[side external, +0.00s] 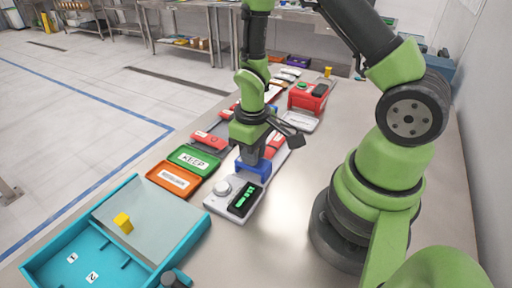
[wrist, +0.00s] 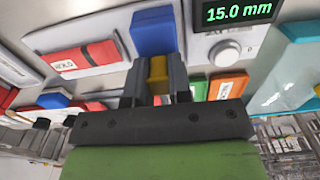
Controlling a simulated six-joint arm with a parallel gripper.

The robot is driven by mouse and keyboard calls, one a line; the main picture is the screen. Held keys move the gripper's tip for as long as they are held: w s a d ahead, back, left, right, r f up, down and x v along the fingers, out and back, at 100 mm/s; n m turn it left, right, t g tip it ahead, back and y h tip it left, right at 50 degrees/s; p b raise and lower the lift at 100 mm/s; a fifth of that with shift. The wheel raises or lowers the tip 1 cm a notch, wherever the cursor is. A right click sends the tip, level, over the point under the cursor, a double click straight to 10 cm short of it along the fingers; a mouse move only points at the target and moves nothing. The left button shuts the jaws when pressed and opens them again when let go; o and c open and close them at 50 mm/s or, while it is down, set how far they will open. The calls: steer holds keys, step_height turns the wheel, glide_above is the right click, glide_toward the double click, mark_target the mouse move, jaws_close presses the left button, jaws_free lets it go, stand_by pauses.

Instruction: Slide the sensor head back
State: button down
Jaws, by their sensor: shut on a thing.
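The blue sensor head (side external: 254,168) sits on the white measuring unit (side external: 224,207), behind its dial and green-lit display. In the wrist view the blue sensor head (wrist: 153,31) is just beyond my fingertips, and the display (wrist: 237,10) reads 15.0 mm. My gripper (side external: 252,150) points down directly over the head. In the wrist view my gripper (wrist: 158,82) is shut on a yellow piece (wrist: 158,72) that meets the blue block. It looks like a tab of the head, though the join is partly hidden by the fingers.
A green KEEP tray (side external: 194,160) and an orange tray (side external: 172,179) lie left of the unit. A red device (side external: 308,97) stands farther back. The bench right of the unit is clear.

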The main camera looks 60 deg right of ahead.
steer(key=shift+a, duration=0.2)
steer(key=c, duration=1)
jaws_free()
steer(key=shift+c, duration=0.2)
step_height(320, 180, up, 10)
steer(key=shift+r, duration=0.1)
steer(key=s+a+r+m+t+y, duration=0.1)
steer(key=s+a+r+m+t, duration=0.1)
steer(key=s+r, duration=0.3)
steer(key=s+a+r+m+t+y, duration=0.1)
steer(key=s+r+t, duration=0.4)
steer(key=r, duration=0.6)
steer(key=shift+a+m, duration=0.5)
steer(key=shift+a, duration=0.6)
